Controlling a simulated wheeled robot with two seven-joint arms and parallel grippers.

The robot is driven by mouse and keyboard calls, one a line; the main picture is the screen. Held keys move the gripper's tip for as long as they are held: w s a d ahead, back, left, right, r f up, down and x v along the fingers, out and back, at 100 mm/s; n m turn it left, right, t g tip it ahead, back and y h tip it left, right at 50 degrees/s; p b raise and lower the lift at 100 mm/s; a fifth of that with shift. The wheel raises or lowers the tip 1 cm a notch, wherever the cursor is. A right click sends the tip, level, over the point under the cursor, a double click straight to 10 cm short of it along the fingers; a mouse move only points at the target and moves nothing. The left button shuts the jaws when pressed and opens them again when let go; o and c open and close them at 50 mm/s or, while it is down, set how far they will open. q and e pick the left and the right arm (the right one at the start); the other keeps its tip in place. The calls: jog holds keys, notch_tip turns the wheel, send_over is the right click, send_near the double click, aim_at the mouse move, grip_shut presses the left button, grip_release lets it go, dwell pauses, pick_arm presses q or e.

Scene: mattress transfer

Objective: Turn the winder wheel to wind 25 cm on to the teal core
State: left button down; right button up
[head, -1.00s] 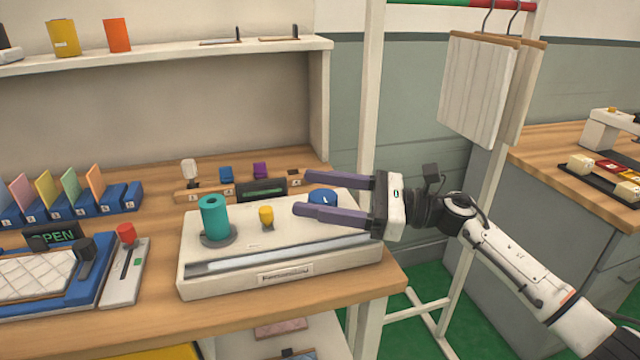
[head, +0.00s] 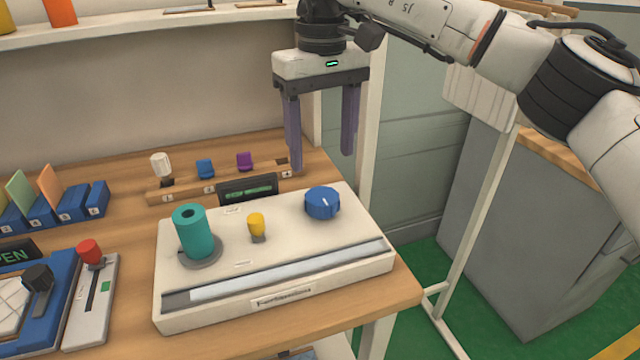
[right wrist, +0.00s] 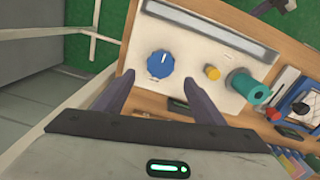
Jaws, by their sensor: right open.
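The teal core (head: 192,232) stands upright on a round grey base at the left of the white winder (head: 290,243). The blue winder wheel (head: 322,203) sits on the right of the winder's top, with a white mark on it. A yellow knob (head: 257,224) is between them. My right gripper (head: 322,162) points down, open and empty, above and behind the wheel, not touching it. In the right wrist view the wheel (right wrist: 160,64) lies beyond and between the open fingertips (right wrist: 155,80).
A dark display (head: 248,190) stands behind the winder, near a wooden rack (head: 222,186) with small coloured pieces. A red-knobbed lever unit (head: 92,300) is to the left. A white rack post (head: 368,120) rises close to the gripper's right.

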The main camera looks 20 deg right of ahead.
aim_at(321, 195)
notch_tip(321, 195, down, 8)
jog(key=shift+f, duration=0.25)
jog(key=shift+a, duration=0.1)
jog(key=c, duration=1.1)
